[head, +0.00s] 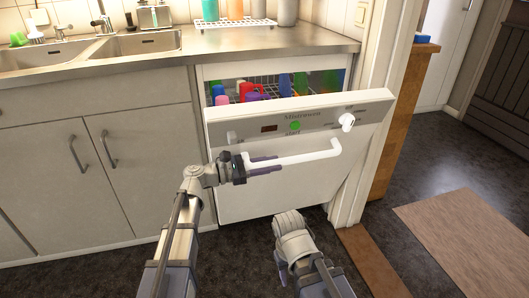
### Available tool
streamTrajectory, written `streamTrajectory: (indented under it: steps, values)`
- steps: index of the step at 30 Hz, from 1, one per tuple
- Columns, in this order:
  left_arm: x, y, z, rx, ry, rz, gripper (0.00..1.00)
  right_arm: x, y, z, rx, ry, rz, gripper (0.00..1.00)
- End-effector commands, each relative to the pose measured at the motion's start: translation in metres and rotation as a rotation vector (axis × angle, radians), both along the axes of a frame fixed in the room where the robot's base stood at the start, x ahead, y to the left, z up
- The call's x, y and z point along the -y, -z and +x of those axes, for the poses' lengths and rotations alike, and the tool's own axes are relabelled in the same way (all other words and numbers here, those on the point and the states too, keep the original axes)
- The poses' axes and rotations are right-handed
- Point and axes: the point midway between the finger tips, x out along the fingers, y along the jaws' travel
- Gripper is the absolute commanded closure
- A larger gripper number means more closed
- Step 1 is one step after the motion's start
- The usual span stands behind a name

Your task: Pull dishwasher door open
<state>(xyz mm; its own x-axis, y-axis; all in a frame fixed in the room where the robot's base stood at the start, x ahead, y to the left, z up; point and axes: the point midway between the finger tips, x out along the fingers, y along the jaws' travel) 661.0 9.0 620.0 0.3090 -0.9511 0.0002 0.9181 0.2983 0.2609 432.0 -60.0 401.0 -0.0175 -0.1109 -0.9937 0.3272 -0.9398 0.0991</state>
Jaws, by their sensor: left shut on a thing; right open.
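The white dishwasher door (275,187) is tilted partly open at the top, below the steel counter. Behind its upper edge the rack (270,87) shows with several colourful cups and dishes. The door's panel carries a green light, a white knob (347,122) and a white bar handle (310,157). My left gripper (262,166) is shut on the left part of the handle. My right gripper (288,222) is lower, in front of the door's lower part and apart from the handle; its fingers are hard to make out.
Closed cabinet doors (140,170) with bar handles stand left of the dishwasher. A white door frame (370,120) stands close on its right. Dark floor lies in front, with a beige rug (470,225) at the right. A sink (140,42) is above.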

Motion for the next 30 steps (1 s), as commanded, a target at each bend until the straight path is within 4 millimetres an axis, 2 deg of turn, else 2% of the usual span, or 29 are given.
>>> streamTrajectory:
  steps: [1, 3, 12, 21, 30]
  values:
    - [0.005, 0.013, -0.018, 0.021, 0.002, 0.007, 1.0, 0.0, 0.013, 0.0, 0.001, 0.0, 0.0, 0.5]
    - [0.01, 0.022, -0.032, 0.055, 0.002, 0.018, 1.0, 0.0, 0.022, 0.0, 0.001, 0.001, 0.0, 0.5]
    - [0.026, 0.057, -0.082, 0.161, 0.002, 0.053, 1.0, 0.0, 0.057, 0.001, 0.003, 0.001, 0.001, 0.5]
    - [0.035, 0.081, -0.11, 0.172, 0.002, 0.056, 1.0, 0.0, 0.081, 0.001, 0.004, 0.0, 0.001, 0.5]
    - [0.039, 0.088, -0.12, 0.171, 0.001, 0.056, 1.0, 0.0, 0.088, 0.001, 0.004, 0.0, 0.001, 0.5]
